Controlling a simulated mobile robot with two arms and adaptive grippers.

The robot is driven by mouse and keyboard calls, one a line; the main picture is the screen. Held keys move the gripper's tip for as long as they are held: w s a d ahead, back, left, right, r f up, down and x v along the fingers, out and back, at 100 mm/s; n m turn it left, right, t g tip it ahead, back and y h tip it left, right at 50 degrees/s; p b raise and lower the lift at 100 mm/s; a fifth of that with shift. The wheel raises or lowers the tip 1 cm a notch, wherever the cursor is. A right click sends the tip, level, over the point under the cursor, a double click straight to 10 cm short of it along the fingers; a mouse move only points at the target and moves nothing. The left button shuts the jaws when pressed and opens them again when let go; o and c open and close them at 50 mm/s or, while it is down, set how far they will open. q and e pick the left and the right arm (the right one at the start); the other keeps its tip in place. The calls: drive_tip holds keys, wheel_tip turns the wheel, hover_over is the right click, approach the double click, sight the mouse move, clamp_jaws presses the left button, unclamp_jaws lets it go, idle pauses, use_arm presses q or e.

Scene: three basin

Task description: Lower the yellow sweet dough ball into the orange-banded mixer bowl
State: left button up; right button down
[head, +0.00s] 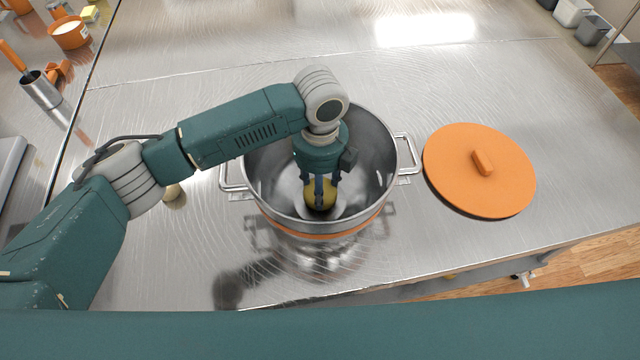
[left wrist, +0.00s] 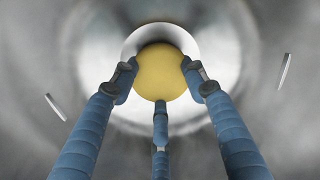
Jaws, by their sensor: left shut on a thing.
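The yellow dough ball (head: 321,195) is inside the steel mixer bowl (head: 378,140), which has an orange band (head: 330,235) low on its outside and a handle on each side. My left gripper (head: 320,190) reaches down into the bowl, shut on the ball. In the left wrist view the blue fingers (left wrist: 160,85) close around the yellow ball (left wrist: 160,72), with a pale round surface behind it. I cannot tell whether the ball touches the bowl's bottom. My right gripper is not in view.
An orange lid (head: 500,165) with a knob lies right of the bowl. A metal cup (head: 40,90) with an orange-handled tool and an orange pot (head: 70,34) stand at the upper left. The steel counter (head: 440,90) behind the bowl is clear.

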use_arm(q)
drive_tip(key=shift+f+b, duration=0.45)
drive_tip(key=shift+f, duration=0.5)
idle(0.3)
drive_tip(key=o, duration=1.3)
wheel_tip(320, 180, up, 12)
drive_tip(key=shift+r, duration=0.1)
